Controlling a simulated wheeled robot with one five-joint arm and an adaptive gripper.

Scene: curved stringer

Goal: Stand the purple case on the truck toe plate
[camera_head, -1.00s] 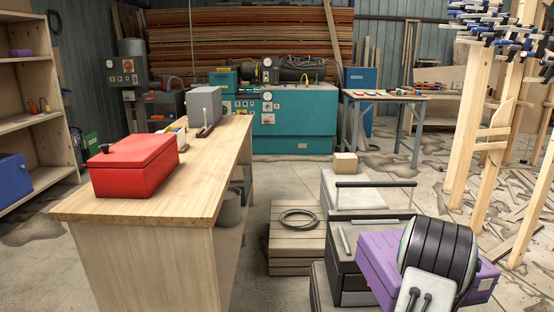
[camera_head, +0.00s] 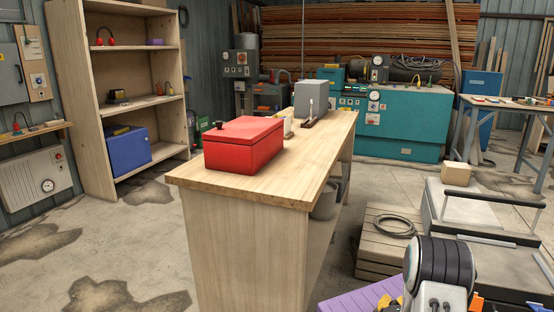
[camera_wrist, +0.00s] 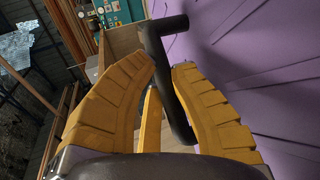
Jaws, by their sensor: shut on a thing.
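The purple case (camera_head: 358,298) shows only in part at the bottom edge of the head view, left of my dark wrist. In the wrist view its ribbed purple side (camera_wrist: 265,70) fills the right. My gripper (camera_wrist: 163,72) has its yellow fingers shut on the case's dark bar handle (camera_wrist: 172,85). In the head view only bits of the yellow fingers (camera_head: 389,303) show beside the case. The case's underside is out of frame, so I cannot tell what is under it. I cannot make out a truck or toe plate in either view.
A wooden bench (camera_head: 262,185) with a red box (camera_head: 243,146) stands ahead. Dark chests (camera_head: 485,250) and a slatted crate (camera_head: 378,262) with a coiled cable (camera_head: 389,226) are at right. Shelves (camera_head: 100,180) stand at left. The stained floor (camera_head: 60,265) left of the bench is open.

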